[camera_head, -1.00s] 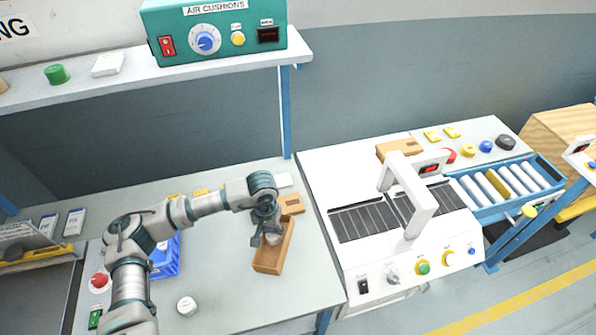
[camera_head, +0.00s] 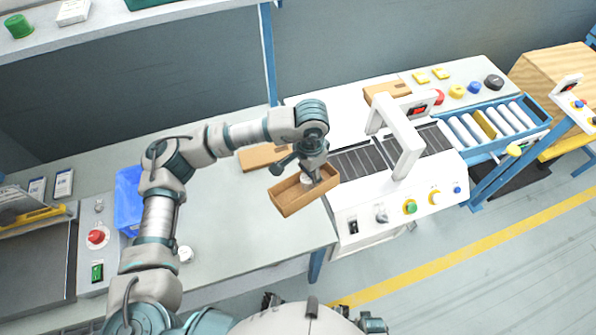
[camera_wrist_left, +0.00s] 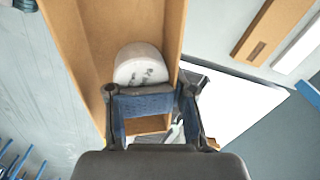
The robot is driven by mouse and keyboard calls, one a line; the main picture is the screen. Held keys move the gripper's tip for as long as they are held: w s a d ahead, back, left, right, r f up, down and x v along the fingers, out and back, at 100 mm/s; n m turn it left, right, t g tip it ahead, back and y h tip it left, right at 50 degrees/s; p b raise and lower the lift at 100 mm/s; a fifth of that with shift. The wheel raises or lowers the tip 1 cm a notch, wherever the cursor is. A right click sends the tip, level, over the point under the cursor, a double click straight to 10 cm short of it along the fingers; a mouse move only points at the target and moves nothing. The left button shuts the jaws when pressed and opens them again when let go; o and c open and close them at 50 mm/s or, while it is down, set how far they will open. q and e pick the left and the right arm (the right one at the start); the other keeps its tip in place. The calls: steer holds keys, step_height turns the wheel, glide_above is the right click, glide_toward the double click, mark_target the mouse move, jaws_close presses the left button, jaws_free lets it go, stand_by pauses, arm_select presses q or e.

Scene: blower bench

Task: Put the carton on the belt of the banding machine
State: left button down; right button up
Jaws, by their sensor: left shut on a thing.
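The carton (camera_head: 292,198) is an open brown box with a white rounded item (camera_wrist_left: 140,65) inside. My left gripper (camera_head: 312,178) is shut on the carton at its right end and holds it tilted. The carton hangs in front of the left corner of the banding machine (camera_head: 344,203). The dark slatted belt (camera_head: 360,160) lies behind and right of it, and the carton appears apart from it. In the left wrist view, my left gripper's fingers (camera_wrist_left: 152,100) are at the carton (camera_wrist_left: 85,35), close to the white item. My right gripper is not in view.
A white arch (camera_head: 408,150) spans the belt. Brown boxes stand behind the belt (camera_head: 385,93) and on the bench (camera_head: 262,157). A blue roller tray (camera_head: 490,130) is at the right. A blue post (camera_head: 268,55) rises at the back. The bench (camera_head: 240,225) is clear in front.

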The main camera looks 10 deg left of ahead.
arm_select(q)
step_height(320, 180, down, 4)
steer(key=w+d+m, duration=0.2)
steer(key=d+m, duration=0.1)
steer(key=s+a+r+n, duration=0.2)
steer(key=a+r+n, duration=0.6)
steer(key=r, duration=0.2)
steer(key=w+d+n, duration=0.4)
steer(key=d, duration=0.6)
steer(key=s+a+f, duration=0.1)
steer(key=a+f, duration=0.6)
steer(key=a, duration=0.3)
steer(key=s+a+f, duration=0.1)
steer(key=a+f, duration=0.7)
steer(key=a, duration=0.2)
steer(key=shift+s, duration=0.25)
steer(key=shift+d, duration=0.1)
